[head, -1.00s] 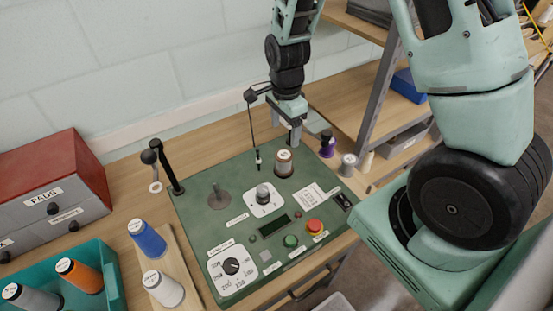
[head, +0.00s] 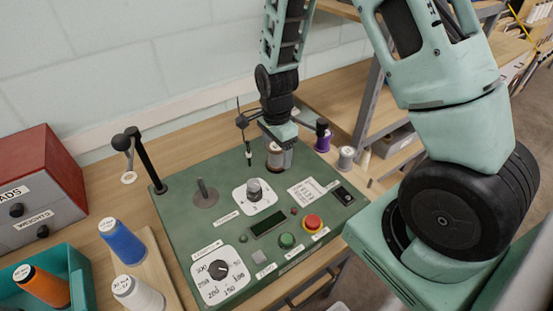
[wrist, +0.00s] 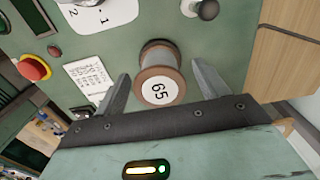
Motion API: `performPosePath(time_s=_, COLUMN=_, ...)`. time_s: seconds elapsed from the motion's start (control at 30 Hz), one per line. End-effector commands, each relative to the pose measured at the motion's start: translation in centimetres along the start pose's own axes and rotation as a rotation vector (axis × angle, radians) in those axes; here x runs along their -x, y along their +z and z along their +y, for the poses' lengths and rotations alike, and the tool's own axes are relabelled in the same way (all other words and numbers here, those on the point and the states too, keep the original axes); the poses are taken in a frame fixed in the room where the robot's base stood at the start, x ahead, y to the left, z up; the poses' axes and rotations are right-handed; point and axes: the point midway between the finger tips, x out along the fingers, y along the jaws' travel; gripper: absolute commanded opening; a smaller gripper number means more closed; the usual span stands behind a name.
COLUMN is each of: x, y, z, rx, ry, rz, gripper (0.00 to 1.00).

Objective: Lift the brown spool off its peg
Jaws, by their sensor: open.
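The brown spool (head: 274,158) stands upright at the back right of the green machine panel. In the wrist view the brown spool (wrist: 160,55) shows its brown rims, grey wound body and a white top label reading 65. My gripper (wrist: 160,76) is open, with one finger on each side of the spool; small gaps show between fingers and spool. In the head view my gripper (head: 281,150) is low over the spool and partly covers its top. The peg is hidden by the spool.
A purple spool (head: 323,142) and a grey spool (head: 346,157) stand to the right. A dial (head: 254,190), a red button (head: 313,222) and a post (head: 204,192) are on the panel (head: 228,160).

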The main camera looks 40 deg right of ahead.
Motion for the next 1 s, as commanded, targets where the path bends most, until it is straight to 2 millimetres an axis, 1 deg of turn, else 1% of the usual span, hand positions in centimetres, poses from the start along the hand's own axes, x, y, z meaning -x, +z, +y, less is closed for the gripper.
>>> performPosePath(time_s=0.23, x=-0.1, y=0.0, z=0.0, rx=0.0, ry=-0.001, rz=0.0, gripper=0.73)
performPosePath(time_s=0.27, x=-0.1, y=0.0, z=0.0, rx=0.0, ry=-0.001, rz=0.0, gripper=0.67)
performPosePath(time_s=0.3, x=-0.1, y=0.0, z=0.0, rx=0.0, ry=-0.001, rz=0.0, gripper=0.56)
performPosePath(time_s=0.4, x=-0.1, y=0.0, z=0.0, rx=0.0, ry=0.0, rz=0.0, gripper=0.31)
performPosePath(time_s=0.67, x=0.3, y=0.0, z=0.0, rx=0.0, ry=-0.001, rz=0.0, gripper=0.31)
performPosePath(time_s=1.0, x=2.6, y=0.0, z=0.0, rx=0.0, ry=-0.001, rz=0.0, gripper=0.31)
